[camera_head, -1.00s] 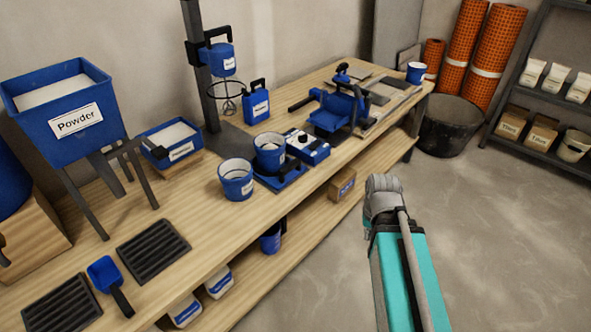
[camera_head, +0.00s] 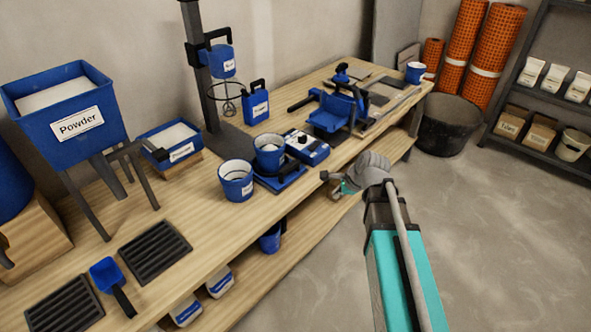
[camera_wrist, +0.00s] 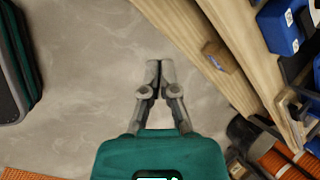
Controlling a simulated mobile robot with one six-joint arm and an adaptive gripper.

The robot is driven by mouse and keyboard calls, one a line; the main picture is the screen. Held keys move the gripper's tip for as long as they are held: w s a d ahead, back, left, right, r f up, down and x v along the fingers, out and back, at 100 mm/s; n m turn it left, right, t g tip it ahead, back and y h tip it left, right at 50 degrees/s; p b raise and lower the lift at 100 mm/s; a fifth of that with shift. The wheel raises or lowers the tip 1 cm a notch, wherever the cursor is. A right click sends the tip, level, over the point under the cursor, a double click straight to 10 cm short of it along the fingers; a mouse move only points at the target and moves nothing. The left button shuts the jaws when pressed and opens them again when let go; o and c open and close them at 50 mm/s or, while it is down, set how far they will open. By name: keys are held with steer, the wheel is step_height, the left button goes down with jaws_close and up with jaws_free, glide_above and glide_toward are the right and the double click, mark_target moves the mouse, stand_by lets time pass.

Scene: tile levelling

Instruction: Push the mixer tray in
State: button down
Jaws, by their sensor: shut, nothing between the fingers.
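The mixer tray seems to be the flat blue plate (camera_head: 284,181) at the bench's front edge, with a blue bucket (camera_head: 268,157) standing on it. The mixer (camera_head: 217,60), a blue head with a wire whisk on a dark column, stands behind it, so the tray sits out in front of the column. My gripper (camera_head: 331,184) is to the right of the tray, apart from it, off the bench's front edge. In the wrist view my gripper (camera_wrist: 160,68) has its fingers together and empty, above the floor. I cannot clearly make out the tray in the wrist view.
A second blue bucket (camera_head: 235,180) stands left of the tray, and a blue box with a dial (camera_head: 307,147) stands right of it. The wooden bench (camera_head: 205,232) has a lower shelf with a carton (camera_wrist: 220,57). The floor (camera_head: 500,240) on the right is open.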

steer(key=w+a+r+m+t+y, duration=0.2)
steer(key=w+a+r+m, duration=0.2)
steer(key=m, duration=0.5)
steer(key=w, duration=0.2)
steer(key=shift+w+a+m+p, duration=0.25)
steer(key=shift+w+m+p, duration=0.05)
steer(key=shift+w+p, duration=0.05)
steer(key=shift+f, duration=0.15)
steer(key=b+x, duration=0.7)
steer(key=x, duration=0.3)
steer(key=shift+w+a+b, duration=0.1)
steer(key=shift+a+b, duration=0.15)
steer(key=shift+b, duration=0.05)
steer(key=shift+w+a+r, duration=0.25)
steer(key=shift+w+a, duration=0.45)
steer(key=shift+a, duration=0.15)
steer(key=shift+w+a, duration=0.45)
steer(key=shift+a, duration=0.25)
